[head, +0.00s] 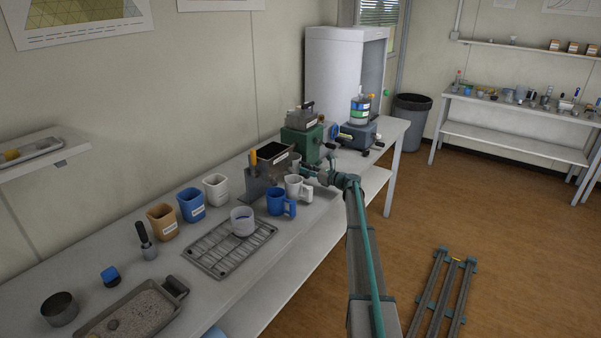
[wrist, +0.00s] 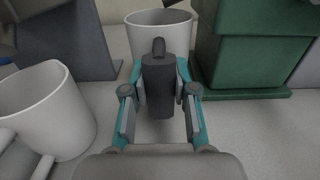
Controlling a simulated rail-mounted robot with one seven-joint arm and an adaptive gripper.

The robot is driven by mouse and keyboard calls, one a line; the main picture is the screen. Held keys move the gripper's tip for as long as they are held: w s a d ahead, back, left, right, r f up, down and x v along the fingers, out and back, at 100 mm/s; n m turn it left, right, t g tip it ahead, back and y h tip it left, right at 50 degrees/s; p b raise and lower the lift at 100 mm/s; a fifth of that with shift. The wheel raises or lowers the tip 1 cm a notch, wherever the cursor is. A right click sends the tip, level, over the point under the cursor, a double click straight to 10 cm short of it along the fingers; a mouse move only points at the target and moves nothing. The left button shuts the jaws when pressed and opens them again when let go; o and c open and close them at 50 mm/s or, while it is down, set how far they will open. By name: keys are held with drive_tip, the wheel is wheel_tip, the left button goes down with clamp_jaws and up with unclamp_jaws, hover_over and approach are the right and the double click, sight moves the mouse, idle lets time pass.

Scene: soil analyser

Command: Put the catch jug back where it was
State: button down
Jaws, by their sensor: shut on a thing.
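In the wrist view my gripper (wrist: 158,96) is shut on a dark grey upright handle. The handle stands in front of a pale jug (wrist: 140,34), which looks like the catch jug; its lower body is partly hidden by the handle and fingers. The jug appears upright beside a green machine (wrist: 252,45), close to its base. In the head view my gripper (head: 312,172) is low over the bench in front of the green machine (head: 302,141). The jug is mostly hidden there, and I cannot tell whether it touches the bench.
A white mug (wrist: 45,108) stands close left of my gripper; it also shows in the head view (head: 295,187) beside a blue mug (head: 275,203). A grey metal box (head: 257,183) stands behind them. A wire rack (head: 215,257) lies further left. Bench room around the jug is tight.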

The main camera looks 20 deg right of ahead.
drive_tip(key=shift+w+a+f, duration=0.3)
drive_tip(key=shift+w, duration=0.2)
drive_tip(key=shift+w+a+f, duration=0.25)
drive_tip(key=shift+w, duration=0.2)
drive_tip(key=shift+f, duration=0.2)
drive_tip(key=shift+f+b, duration=0.1)
drive_tip(key=shift+b, duration=0.2)
drive_tip(key=c, duration=0.9)
unclamp_jaws()
drive_tip(key=b+v, duration=0.2)
drive_tip(key=v, duration=1)
drive_tip(key=shift+s+a, duration=0.1)
